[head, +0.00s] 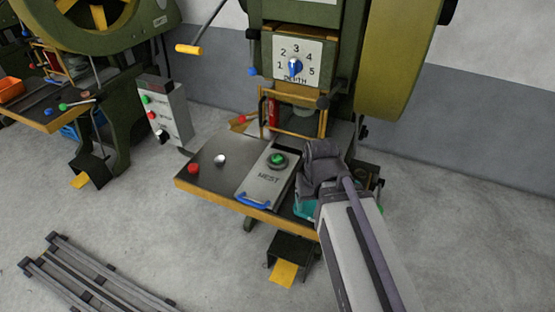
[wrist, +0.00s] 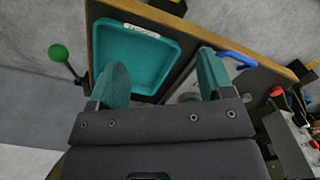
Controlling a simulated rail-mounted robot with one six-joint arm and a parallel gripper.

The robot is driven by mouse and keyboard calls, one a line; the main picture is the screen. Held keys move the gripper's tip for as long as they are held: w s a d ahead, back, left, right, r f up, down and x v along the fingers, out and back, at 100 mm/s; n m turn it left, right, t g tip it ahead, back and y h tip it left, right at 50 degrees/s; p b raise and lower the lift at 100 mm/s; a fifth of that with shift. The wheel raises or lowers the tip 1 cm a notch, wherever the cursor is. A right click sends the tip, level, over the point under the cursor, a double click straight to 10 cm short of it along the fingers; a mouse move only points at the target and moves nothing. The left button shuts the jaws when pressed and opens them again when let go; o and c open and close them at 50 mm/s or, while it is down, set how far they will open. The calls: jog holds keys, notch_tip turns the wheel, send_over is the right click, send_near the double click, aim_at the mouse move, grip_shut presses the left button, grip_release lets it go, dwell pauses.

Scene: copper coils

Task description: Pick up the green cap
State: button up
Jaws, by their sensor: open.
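A small green cap (head: 278,158) sits on a dark round seat on the silver plate (head: 264,178) marked NEST, in the head view. I cannot make out the cap in the wrist view. My gripper (wrist: 162,76) is open, its two teal fingers apart and nothing between them. It hangs over the right part of the table, to the right of the plate, above a teal tray (wrist: 133,56). The tray looks empty where it shows and bears a white label. In the head view my arm hides the fingers and most of the tray (head: 303,207).
The table (head: 207,177) also holds a red knob (head: 193,168) and a silver ball (head: 220,160). The plate has a blue handle (head: 253,201). The press (head: 297,60) stands behind. A green-balled lever (wrist: 59,54) is beside the tray. The table's left part has bare room.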

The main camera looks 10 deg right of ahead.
jog(key=m+b, duration=0.3)
jog(key=m, duration=1.1)
send_over(277, 157)
notch_tip(277, 157, down, 3)
notch_tip(277, 157, down, 12)
jog(key=b, duration=1.1)
jog(key=shift+r+b, duration=0.2)
jog(key=shift+b, duration=0.1)
jog(key=shift+r, duration=0.2)
jog(key=c, duration=1)
